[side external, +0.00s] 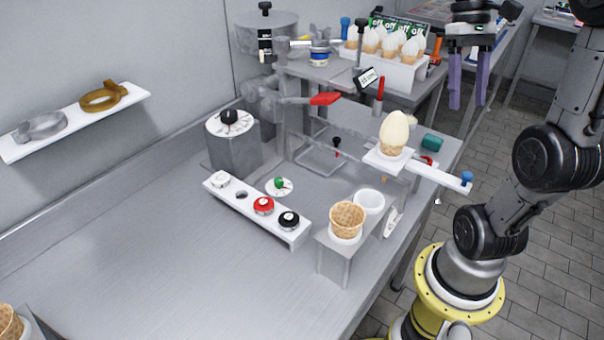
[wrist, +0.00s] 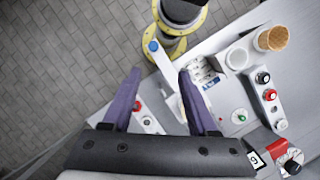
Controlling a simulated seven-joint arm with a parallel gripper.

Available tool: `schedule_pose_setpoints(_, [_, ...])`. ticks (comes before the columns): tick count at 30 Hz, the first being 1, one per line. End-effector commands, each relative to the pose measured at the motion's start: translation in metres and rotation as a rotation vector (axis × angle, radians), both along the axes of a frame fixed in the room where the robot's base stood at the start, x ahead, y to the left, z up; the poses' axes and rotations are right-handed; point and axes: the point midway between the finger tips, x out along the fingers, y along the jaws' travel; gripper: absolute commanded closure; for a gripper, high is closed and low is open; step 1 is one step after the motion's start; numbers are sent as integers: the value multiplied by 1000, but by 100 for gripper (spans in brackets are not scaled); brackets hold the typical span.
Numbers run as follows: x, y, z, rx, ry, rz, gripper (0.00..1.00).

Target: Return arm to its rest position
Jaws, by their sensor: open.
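My gripper (side external: 469,80) is raised at the upper right in the side external view, its two purple fingers pointing down, apart and with nothing between them. It hangs clear of the table, above the tiled floor side. In the wrist view the purple fingers (wrist: 157,95) are spread, with a blue-tipped white arm of a holder (wrist: 163,63) showing between and beyond them. My black arm comes down on the right to its yellow base.
A filled cone (side external: 395,133) stands on a white holder near the table's right edge. An empty waffle cone (side external: 347,219) sits in a stand. A white box of cones (side external: 385,68) is behind. A row of knobs (side external: 263,205) lies mid-table.

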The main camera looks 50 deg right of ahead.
Motion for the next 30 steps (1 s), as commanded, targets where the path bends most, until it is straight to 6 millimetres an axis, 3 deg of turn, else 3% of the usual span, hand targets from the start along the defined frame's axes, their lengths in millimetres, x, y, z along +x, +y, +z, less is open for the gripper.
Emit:
schedule_pose_setpoints(5, [9,57,3,-70,-90,250,41])
schedule_pose_setpoints(9, [11,95,-9,-137,-219,427,41])
schedule_pose_setpoints(15, [12,135,-35,-204,-448,621,41])
schedule_pose_setpoints(21, [17,161,-61,-234,-674,698,41])
schedule_pose_setpoints(26, [28,163,-73,-256,-761,658,41])
schedule_pose_setpoints(30, [38,163,-71,-269,-809,635,41])
